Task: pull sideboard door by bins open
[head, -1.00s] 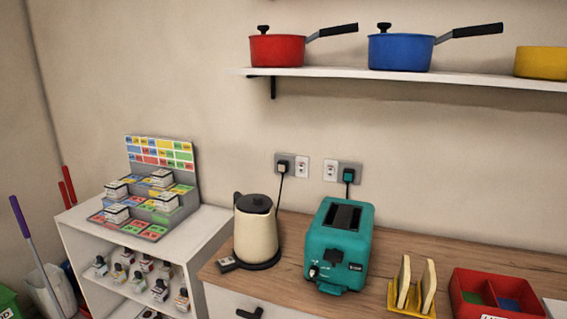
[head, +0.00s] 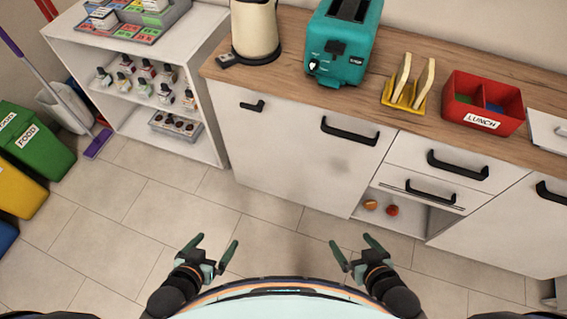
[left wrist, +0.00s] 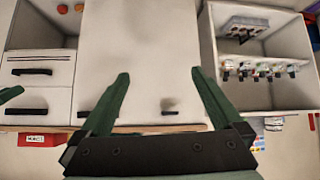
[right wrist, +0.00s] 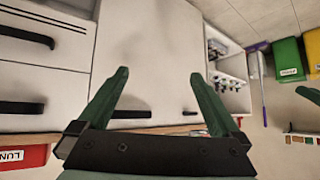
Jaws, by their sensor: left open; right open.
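The sideboard's white left-end front (head: 290,160), the part nearest the bins, is shut. It has a short black handle (head: 252,106) at its upper left and a longer black handle (head: 350,131) at its upper right. I cannot make out a seam between them. The front also fills the middle of the left wrist view (left wrist: 140,60) and right wrist view (right wrist: 150,60). My left gripper (head: 212,242) and right gripper (head: 352,241) are open and empty, low in front of the sideboard, apart from it. The green bin (head: 35,145) and yellow bin (head: 20,195) stand at far left.
A white open shelf unit (head: 135,60) with small bottles adjoins the sideboard's left end. Kettle (head: 254,35), teal toaster (head: 342,45), yellow toast rack (head: 404,95) and red lunch box (head: 483,105) stand on top. Drawers are at right. The tiled floor (head: 190,200) in front is clear.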

